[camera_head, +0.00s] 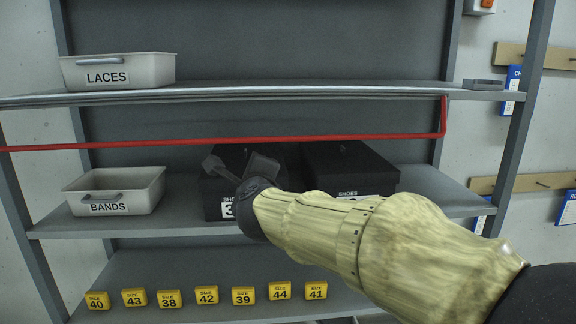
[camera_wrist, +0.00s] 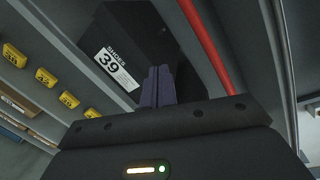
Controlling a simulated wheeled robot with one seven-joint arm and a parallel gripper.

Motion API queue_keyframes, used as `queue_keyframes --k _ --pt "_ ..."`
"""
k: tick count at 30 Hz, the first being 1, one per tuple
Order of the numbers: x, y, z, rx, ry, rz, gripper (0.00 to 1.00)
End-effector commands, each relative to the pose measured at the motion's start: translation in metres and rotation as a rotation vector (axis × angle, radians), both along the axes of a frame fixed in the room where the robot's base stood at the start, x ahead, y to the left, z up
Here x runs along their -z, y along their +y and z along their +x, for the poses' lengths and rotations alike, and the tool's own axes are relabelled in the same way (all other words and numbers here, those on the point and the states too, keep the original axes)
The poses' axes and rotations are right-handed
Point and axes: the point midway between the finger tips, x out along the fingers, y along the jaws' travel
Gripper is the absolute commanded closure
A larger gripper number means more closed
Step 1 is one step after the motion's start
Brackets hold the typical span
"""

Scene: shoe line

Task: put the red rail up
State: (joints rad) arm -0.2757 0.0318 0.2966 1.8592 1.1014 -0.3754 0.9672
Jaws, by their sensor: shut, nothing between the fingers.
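The red rail (camera_head: 260,139) runs level across the front of the middle bay, a little below the upper shelf. Its right end bends up to the shelf edge. In the wrist view the rail (camera_wrist: 205,45) passes close beside my gripper on the right. My gripper (camera_head: 228,168) is shut and empty, just below the rail and in front of a black shoe box (camera_head: 213,196). Its closed fingers also show in the wrist view (camera_wrist: 158,86), in front of the box marked 39. I cannot tell whether the gripper touches the rail.
A second black shoe box (camera_head: 350,168) stands to the right. A BANDS bin (camera_head: 115,190) sits at left on the same shelf, a LACES bin (camera_head: 118,70) on the shelf above. Yellow size blocks (camera_head: 206,295) line the lower shelf. Grey uprights (camera_head: 520,130) bound the rack.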

Motion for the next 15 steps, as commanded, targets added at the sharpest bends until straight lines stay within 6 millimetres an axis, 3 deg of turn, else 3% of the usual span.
queue_keyframes --k 3,8,15 --pt "0.067 -0.034 -0.001 -0.102 0.055 -0.374 1.0" --pt "0.151 -0.081 -0.021 -0.285 0.159 -0.795 1.0" --pt "0.259 -0.155 -0.088 -0.643 0.351 -1.256 1.0"
